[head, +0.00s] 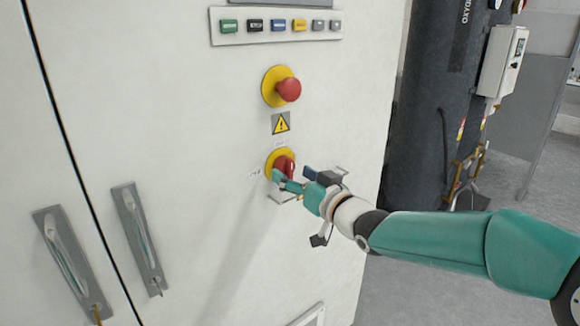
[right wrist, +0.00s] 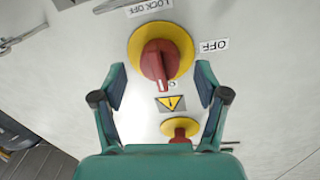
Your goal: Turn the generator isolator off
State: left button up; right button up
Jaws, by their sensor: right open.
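The generator isolator is a red rotary handle (head: 284,165) on a round yellow plate, low on the white cabinet front. In the right wrist view the red handle (right wrist: 158,62) points down the picture, toward a partly hidden label and the warning sign. An "OFF" label (right wrist: 214,45) is at its right and a "LOCK OFF" label (right wrist: 150,6) above. My right gripper (head: 290,180) is at the isolator, partly covering it. In its wrist view the open fingers (right wrist: 162,84) stand either side of the handle's lower end, with gaps visible. My left gripper is not in view.
A red mushroom button (head: 288,90) on yellow sits above the isolator, with a warning sign (head: 281,124) between. A row of push buttons (head: 277,25) is higher up. Door handles (head: 140,240) are at left. A dark tank (head: 430,110) stands right of the cabinet.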

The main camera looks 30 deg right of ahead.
aim_at(286, 169)
jog(key=shift+w, duration=1.4)
jog(key=shift+c, duration=0.4)
jog(key=c, duration=1.1)
